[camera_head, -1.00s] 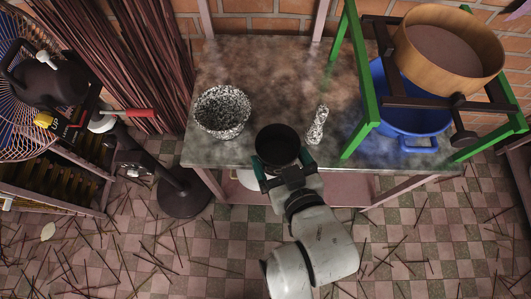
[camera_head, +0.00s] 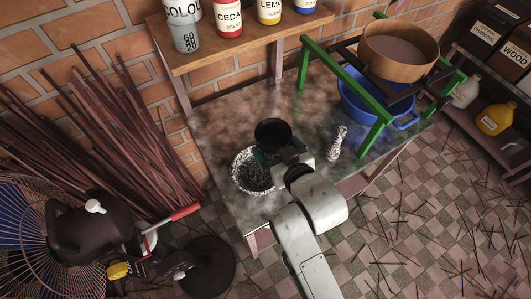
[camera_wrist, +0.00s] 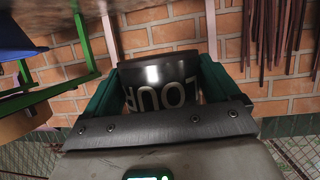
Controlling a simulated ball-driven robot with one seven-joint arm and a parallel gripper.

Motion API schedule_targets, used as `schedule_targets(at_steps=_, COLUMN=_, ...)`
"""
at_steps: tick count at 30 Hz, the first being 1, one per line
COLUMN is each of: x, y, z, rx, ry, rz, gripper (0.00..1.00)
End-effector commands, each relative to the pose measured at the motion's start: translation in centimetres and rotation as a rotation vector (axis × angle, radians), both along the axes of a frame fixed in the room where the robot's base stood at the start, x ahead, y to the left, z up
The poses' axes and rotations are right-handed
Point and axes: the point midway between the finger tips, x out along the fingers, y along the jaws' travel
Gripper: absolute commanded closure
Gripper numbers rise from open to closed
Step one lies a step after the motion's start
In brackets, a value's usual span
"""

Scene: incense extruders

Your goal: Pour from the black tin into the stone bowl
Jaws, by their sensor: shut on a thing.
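The black tin (camera_head: 272,131) is held between the green fingers of my gripper (camera_head: 278,150), which is shut on it. In the head view its dark round mouth faces the camera; I cannot make out its contents or its exact tilt. The tin also fills the middle of the wrist view (camera_wrist: 160,82), with pale letters on its side. The speckled black-and-white stone bowl (camera_head: 243,180) stands on the worktable near its left front edge. The tin shows over the bowl's upper right rim, and my gripper hides part of the bowl. The bowl's inside looks dark.
A speckled pestle (camera_head: 337,142) lies on the worktable (camera_head: 228,122) right of my gripper. A green stand (camera_head: 316,62) with a wooden sieve (camera_head: 398,70) over a blue tub (camera_head: 362,108) occupies the right. A wooden shelf (camera_head: 240,42) with several containers is behind. A red-handled machine (camera_head: 95,235) stands left.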

Motion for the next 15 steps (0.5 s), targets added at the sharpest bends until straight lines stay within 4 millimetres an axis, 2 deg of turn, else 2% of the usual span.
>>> schedule_targets(at_steps=5, x=0.3, y=-0.3, z=0.2, rx=-0.084, ry=-0.046, rz=-0.002, gripper=0.45)
schedule_targets(at_steps=15, x=0.8, y=-1.4, z=1.2, rx=-0.504, ry=-0.266, rz=-0.001, gripper=0.45)
